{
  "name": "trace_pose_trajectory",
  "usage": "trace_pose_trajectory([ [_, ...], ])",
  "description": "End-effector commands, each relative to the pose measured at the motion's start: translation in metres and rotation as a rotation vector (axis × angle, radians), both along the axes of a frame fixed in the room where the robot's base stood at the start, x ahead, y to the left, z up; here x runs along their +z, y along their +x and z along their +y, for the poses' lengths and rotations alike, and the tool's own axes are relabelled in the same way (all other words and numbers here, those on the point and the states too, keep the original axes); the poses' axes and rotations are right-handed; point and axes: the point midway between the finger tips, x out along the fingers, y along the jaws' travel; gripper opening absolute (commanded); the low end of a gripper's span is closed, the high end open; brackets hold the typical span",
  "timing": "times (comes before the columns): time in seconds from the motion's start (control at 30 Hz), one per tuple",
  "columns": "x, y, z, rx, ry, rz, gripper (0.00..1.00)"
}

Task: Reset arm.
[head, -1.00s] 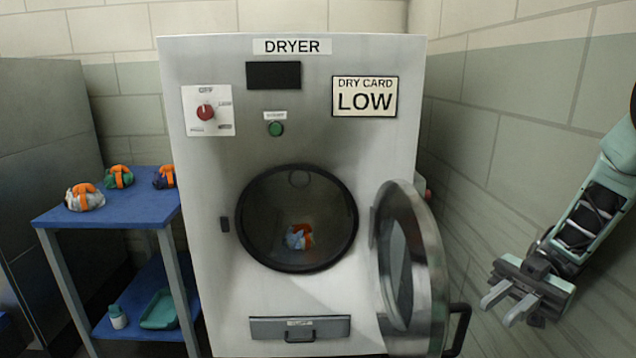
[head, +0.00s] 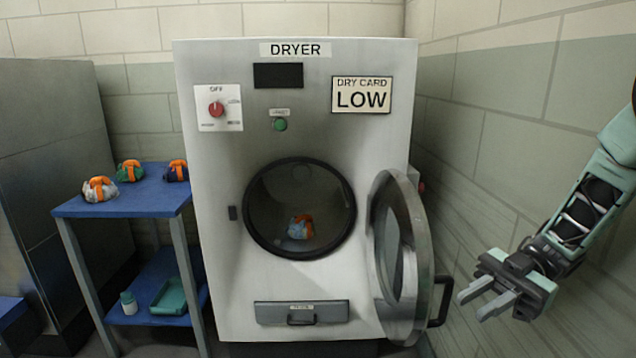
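My gripper (head: 484,303) is at the lower right of the head view, to the right of the dryer's open door. Its two grey fingers are apart with nothing between them. The dryer (head: 225,185) stands in the middle with its round door (head: 400,255) swung open to the right. One blue and orange bundle (head: 300,227) lies inside the drum. My gripper is apart from the door and its black handle (head: 441,300).
A blue two-level table (head: 130,202) stands left of the dryer, with several orange-banded bundles on top. A white bottle (head: 129,303) and a green tray (head: 170,297) sit on its lower shelf. A wall (head: 500,150) runs along the right.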

Motion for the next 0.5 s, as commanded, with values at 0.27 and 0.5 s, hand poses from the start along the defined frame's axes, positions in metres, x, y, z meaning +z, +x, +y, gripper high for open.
trace_pose_trajectory([
  [0.27,-0.001,0.028,0.044,-0.151,-0.072,-0.127,0.22],
  [0.5,0.004,0.069,0.093,-0.387,-0.186,-0.262,0.22],
])
